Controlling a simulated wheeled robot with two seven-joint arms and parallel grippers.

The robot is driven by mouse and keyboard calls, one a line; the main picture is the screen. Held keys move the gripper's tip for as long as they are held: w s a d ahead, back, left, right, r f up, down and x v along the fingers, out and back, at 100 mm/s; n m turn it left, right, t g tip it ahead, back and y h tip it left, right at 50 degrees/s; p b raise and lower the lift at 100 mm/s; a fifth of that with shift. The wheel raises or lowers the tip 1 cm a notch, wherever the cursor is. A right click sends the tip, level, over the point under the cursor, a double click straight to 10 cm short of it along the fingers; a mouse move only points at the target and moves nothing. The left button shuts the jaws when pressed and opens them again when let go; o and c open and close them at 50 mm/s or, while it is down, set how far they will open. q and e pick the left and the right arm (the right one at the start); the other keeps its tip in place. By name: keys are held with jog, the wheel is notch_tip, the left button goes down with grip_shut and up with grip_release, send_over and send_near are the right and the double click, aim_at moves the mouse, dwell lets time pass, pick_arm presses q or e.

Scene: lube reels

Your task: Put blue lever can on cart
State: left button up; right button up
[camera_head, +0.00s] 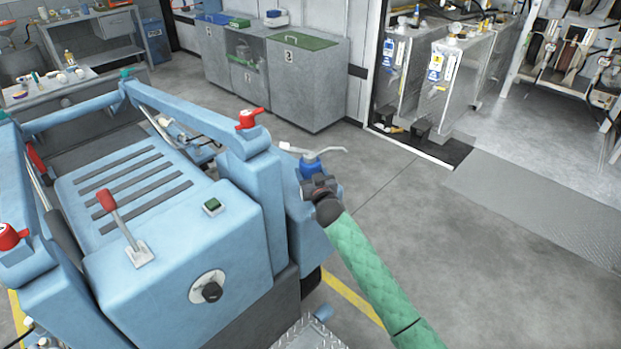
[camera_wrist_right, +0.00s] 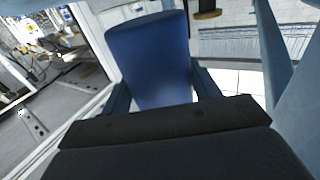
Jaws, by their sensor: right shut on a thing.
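The blue lever can (camera_head: 312,167), with a curved grey spout and lever on top, is in my right gripper (camera_head: 319,185), at the right side of the light blue cart-like machine (camera_head: 150,270). The right wrist view shows the blue can body (camera_wrist_right: 150,62) between the two dark fingers of my right gripper (camera_wrist_right: 163,88). The machine has a deck with dark slots, a red-knobbed lever (camera_head: 110,207) and a green button (camera_head: 211,207). The can's underside is hidden in the head view. My left gripper is not in view.
A raised side rail (camera_head: 190,115) with a red knob (camera_head: 250,117) borders the slotted deck. Grey bins (camera_head: 305,85) line the back wall. A bench (camera_head: 55,90) with small bottles is at the left. Metal tanks (camera_head: 450,90) stand at the right. The floor right of my arm is clear.

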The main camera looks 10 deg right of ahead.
jog(key=shift+f+p, duration=0.35)
jog(key=shift+f, duration=1.05)
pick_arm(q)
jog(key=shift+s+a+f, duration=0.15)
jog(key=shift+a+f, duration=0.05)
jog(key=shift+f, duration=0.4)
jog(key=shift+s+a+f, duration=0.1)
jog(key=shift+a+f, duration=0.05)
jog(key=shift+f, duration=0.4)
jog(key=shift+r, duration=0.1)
pick_arm(e)
jog(key=shift+f, duration=0.15)
jog(key=o, duration=1)
jog(key=shift+c, duration=0.2)
jog(key=shift+o, duration=1.3)
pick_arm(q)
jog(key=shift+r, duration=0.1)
